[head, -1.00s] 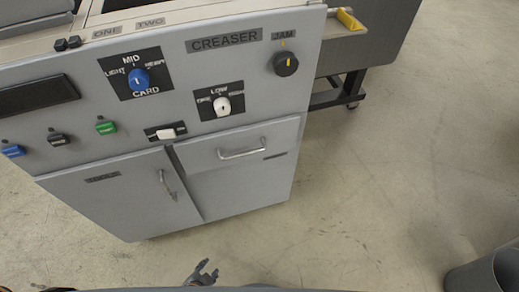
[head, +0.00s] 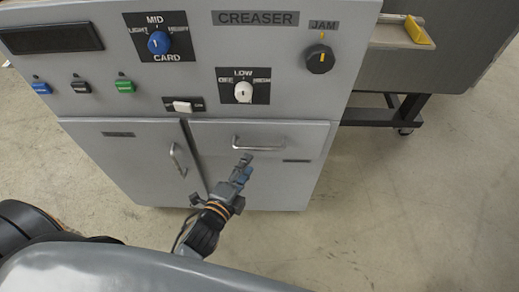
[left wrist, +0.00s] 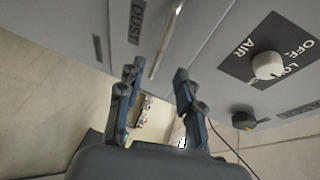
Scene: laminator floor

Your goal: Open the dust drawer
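The dust drawer (head: 220,139) is a grey front panel at the upper right of the cabinet's lower part, and it looks closed. Its silver bar handle (head: 258,143) runs level across the front. In the left wrist view, the handle (left wrist: 167,42) lies beyond my fingertips, close to a DUST label (left wrist: 135,20). My left gripper (head: 243,168) is just below the handle in the head view. The left wrist view shows its two fingers (left wrist: 157,80) apart with nothing between them. I see no clear contact with the handle. My right gripper is out of view.
A door with an upright handle (head: 178,160) is left of the drawer. Above are a white knob (head: 243,92), a blue knob (head: 158,43), a black knob (head: 319,59) and a white switch (head: 183,106). Open floor (head: 420,210) lies to the right.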

